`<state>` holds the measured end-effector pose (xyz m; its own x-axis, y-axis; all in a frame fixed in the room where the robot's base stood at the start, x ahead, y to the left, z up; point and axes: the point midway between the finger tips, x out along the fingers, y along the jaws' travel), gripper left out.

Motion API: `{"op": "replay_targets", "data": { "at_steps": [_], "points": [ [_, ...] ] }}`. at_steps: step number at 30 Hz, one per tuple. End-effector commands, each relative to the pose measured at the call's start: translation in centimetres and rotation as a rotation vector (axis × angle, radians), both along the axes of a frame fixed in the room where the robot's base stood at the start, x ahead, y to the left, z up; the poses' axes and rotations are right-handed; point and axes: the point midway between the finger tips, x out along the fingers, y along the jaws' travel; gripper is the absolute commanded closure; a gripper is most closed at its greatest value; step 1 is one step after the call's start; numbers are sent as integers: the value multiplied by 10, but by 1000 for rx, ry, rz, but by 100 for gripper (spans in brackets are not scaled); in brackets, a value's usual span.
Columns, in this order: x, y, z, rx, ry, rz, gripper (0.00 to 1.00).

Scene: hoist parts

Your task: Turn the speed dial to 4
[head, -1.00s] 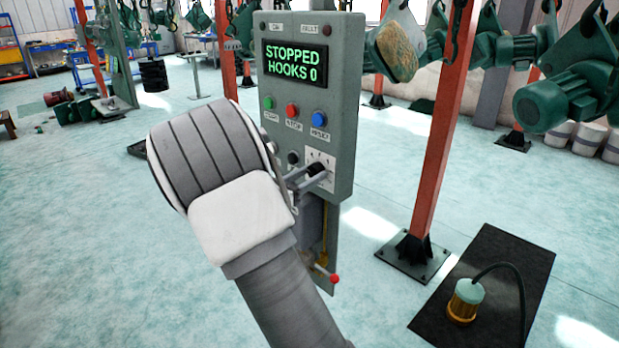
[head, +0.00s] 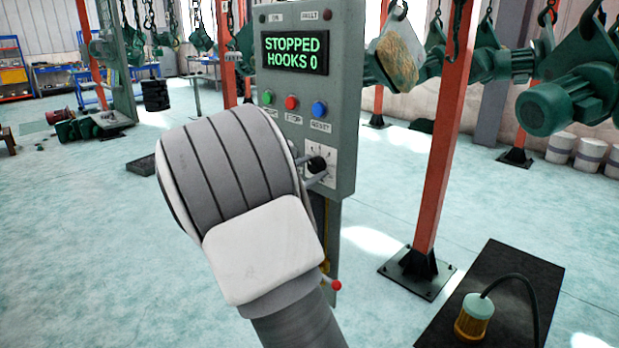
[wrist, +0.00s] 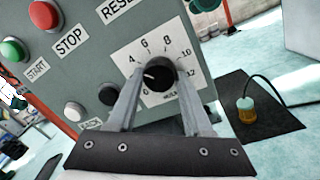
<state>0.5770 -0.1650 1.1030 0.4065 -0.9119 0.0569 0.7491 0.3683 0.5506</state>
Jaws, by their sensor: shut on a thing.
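The speed dial is a black knob (wrist: 160,73) on a white plate with a number scale, on the grey control panel (wrist: 75,75). In the wrist view its white pointer mark points left, at the low end of the scale, near or just below 4; the exact reading is hard to tell. My gripper (wrist: 160,80) is shut on the knob, one finger on each side. In the head view the dial (head: 317,164) shows beyond my wrist, with my gripper (head: 314,172) at it. The panel display (head: 296,53) reads "STOPPED HOOKS 0".
Green start (head: 268,97), red stop (head: 291,103) and blue reset (head: 319,109) buttons sit above the dial. A black button (wrist: 108,95) is left of it. A red post (head: 445,140) stands right of the panel. A black mat (head: 510,270) holds a corded yellow lamp-like object (head: 474,318).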

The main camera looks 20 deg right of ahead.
Motion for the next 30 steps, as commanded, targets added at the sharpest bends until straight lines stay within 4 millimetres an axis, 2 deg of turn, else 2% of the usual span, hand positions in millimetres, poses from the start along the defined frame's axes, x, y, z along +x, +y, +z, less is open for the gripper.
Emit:
{"op": "replay_targets", "data": {
  "at_steps": [16, 17, 21, 30],
  "points": [
    [0, 1, 0, 9, -23, 1, 100],
    [0, 1, 0, 9, -23, 1, 44],
    [0, 1, 0, 9, -23, 1, 20],
    [0, 1, 0, 9, -23, 1, 20]
  ]
}}
